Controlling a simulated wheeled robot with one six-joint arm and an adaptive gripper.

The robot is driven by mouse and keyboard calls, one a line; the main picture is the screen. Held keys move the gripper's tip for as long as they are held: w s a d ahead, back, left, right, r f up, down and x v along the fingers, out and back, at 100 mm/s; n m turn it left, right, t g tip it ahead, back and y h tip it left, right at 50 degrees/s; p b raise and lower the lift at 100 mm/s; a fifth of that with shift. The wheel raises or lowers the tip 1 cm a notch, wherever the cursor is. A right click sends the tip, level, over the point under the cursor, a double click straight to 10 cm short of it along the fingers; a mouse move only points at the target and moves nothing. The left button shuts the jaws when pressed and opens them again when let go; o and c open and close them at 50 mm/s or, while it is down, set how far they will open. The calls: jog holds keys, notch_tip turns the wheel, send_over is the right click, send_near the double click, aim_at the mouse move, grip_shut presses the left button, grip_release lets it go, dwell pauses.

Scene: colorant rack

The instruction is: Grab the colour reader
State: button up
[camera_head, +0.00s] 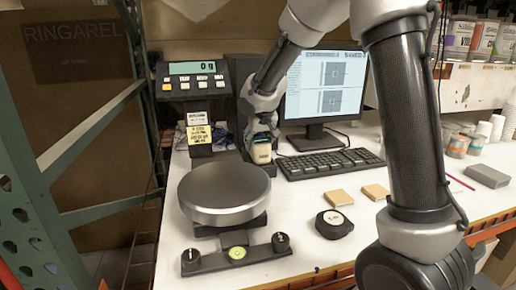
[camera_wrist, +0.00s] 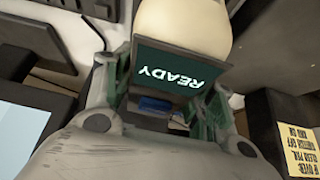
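The colour reader (camera_head: 261,152) is a small cream device at the end of my arm, in front of the black tower in the head view. In the wrist view the colour reader (camera_wrist: 172,74) shows a dark green screen reading "READY" and a rounded cream body. My gripper (camera_head: 262,130) is right at the reader in the head view. In the wrist view the fingers of my gripper (camera_wrist: 165,88) lie on both sides of the reader. Whether both touch it is unclear, and whether it rests on the table cannot be told.
A scale with a round metal plate (camera_head: 224,188) and a display post (camera_head: 193,85) stands to the left. A keyboard (camera_head: 328,163) and monitor (camera_head: 326,88) are to the right. A black tape measure (camera_head: 333,224) and tan blocks (camera_head: 339,198) lie in front.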

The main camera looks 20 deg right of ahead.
jog(key=c, duration=0.7)
jog(key=shift+r, duration=0.1)
